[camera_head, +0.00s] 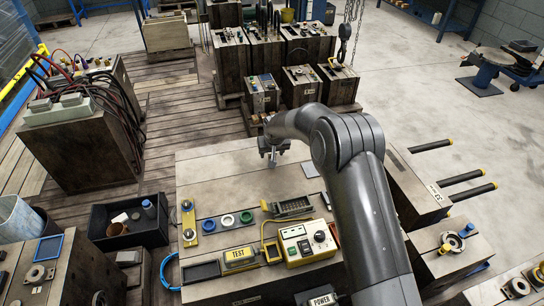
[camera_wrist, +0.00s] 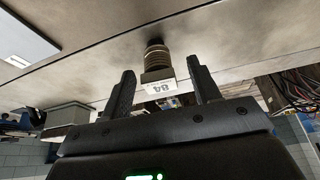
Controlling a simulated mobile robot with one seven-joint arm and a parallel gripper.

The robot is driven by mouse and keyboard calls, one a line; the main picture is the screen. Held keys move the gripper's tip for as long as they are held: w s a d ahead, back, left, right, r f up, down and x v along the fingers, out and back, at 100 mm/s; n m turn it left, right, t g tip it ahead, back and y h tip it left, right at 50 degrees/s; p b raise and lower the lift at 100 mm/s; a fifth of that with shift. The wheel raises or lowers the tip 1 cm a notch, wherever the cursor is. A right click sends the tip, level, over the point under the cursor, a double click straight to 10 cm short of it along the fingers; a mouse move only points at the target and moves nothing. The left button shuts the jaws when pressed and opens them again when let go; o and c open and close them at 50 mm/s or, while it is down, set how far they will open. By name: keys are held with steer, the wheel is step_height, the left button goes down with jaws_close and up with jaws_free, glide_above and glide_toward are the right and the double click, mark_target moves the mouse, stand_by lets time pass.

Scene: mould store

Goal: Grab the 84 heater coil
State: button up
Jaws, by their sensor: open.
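The 84 heater coil (camera_wrist: 157,66) shows in the wrist view as a dark ribbed cylinder on a block with a white label reading 84, upside down in the picture. It stands against the pale worktop. My gripper (camera_wrist: 161,76) is open, with one finger on each side of the labelled block and visible gaps to both. I cannot tell how far the fingertips reach past it. In the head view my gripper (camera_head: 272,154) is over the back part of the wooden worktop (camera_head: 215,170). The coil cannot be clearly picked out there.
The worktop holds a yellow tester (camera_head: 306,243), a TEST block (camera_head: 240,257), several coloured rings (camera_head: 227,222) and a dark slotted tray (camera_head: 291,207). A black bin (camera_head: 128,228) stands left. Dark machine blocks (camera_head: 261,92) stand beyond; rods (camera_head: 465,177) stick out at right.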

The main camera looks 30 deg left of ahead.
steer(key=shift+x, duration=1.15)
steer(key=shift+c, duration=0.3)
steer(key=c, duration=1.1)
